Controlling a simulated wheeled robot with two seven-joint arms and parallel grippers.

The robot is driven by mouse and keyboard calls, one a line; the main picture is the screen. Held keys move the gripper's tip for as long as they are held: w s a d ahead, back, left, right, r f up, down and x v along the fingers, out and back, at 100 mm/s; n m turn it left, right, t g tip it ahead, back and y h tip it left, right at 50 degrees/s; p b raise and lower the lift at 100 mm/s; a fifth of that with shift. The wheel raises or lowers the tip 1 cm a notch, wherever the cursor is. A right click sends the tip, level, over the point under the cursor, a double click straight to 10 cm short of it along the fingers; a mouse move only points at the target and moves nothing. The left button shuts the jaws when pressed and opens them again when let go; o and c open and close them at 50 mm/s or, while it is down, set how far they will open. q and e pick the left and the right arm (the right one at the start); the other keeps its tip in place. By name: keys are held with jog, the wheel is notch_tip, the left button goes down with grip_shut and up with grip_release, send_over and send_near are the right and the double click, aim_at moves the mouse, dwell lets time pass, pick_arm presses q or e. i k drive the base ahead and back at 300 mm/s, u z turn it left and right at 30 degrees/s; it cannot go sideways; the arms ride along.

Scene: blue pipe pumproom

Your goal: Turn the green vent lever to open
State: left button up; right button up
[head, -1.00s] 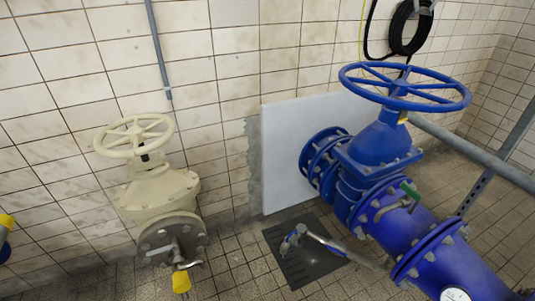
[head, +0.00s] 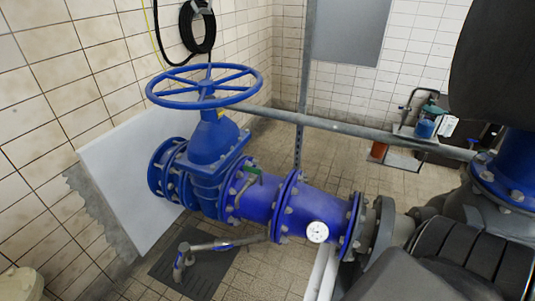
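A small green vent lever (head: 252,170) sits on the side of the blue pipe (head: 263,199), just right of the big blue valve. It is small in the head view, and I cannot tell its exact angle. The blue valve (head: 215,165) carries a large blue handwheel (head: 204,88) above. A round white gauge (head: 317,232) is on the pipe to the right of the lever. Neither of my grippers shows in the head view.
A grey rail (head: 340,127) runs behind the pipe. A dark floor grate (head: 200,275) with a metal pipe fitting (head: 183,255) lies in front. Large dark machinery (head: 440,275) fills the lower right. Tiled floor is free at the bottom middle.

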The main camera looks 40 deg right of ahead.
aim_at(252, 171)
jog(key=z, duration=1.1)
